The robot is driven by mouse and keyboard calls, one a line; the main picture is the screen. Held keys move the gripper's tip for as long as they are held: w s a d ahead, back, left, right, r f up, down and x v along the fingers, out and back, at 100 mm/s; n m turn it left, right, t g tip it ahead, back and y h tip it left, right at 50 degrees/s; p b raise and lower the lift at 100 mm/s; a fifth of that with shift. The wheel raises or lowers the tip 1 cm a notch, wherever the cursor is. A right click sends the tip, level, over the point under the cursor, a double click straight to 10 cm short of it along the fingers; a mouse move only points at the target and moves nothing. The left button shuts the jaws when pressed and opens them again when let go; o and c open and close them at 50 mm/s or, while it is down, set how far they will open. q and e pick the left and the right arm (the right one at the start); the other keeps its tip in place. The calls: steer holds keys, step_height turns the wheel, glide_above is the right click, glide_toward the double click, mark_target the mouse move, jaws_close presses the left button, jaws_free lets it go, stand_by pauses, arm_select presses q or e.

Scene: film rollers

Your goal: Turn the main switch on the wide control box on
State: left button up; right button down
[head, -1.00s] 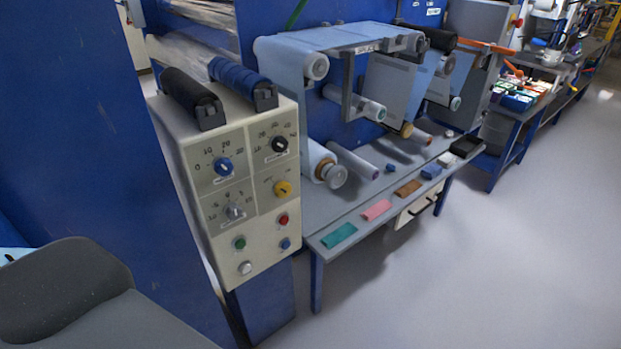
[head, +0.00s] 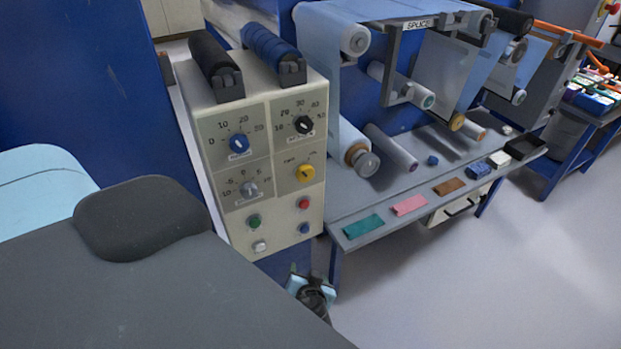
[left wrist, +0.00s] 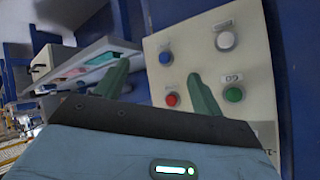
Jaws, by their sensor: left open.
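The wide control box (head: 262,150) is cream coloured and stands at the centre left of the head view. Its front has blue, black, grey and yellow knobs. The yellow knob (head: 305,173) sits at the right of the second row; its small label is too small to read. My left gripper (head: 312,288) is below the box's lower right corner in the head view. In the left wrist view its two green fingers (left wrist: 158,70) are apart and empty. They point at the box's button area (left wrist: 262,95), where no knob shows. My right gripper is not seen.
Green (head: 254,221), white (head: 259,246), red (head: 303,204) and blue (head: 304,228) buttons sit below the knobs. Black (head: 215,62) and blue (head: 270,50) rollers lie on top. A grey bench (head: 345,205) with coloured pads adjoins on the right. Floor at lower right is clear.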

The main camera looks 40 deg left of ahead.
arm_select(q)
steer(key=w+a+r+n+y, duration=0.2)
steer(key=w+r+n+y, duration=0.2)
steer(key=r, duration=0.5)
steer(key=w+a+r+n+y, duration=0.2)
steer(key=w+r+n+y, duration=0.3)
steer(key=r, duration=0.4)
steer(key=shift+w+g, duration=0.4)
steer(key=shift+w, duration=0.5)
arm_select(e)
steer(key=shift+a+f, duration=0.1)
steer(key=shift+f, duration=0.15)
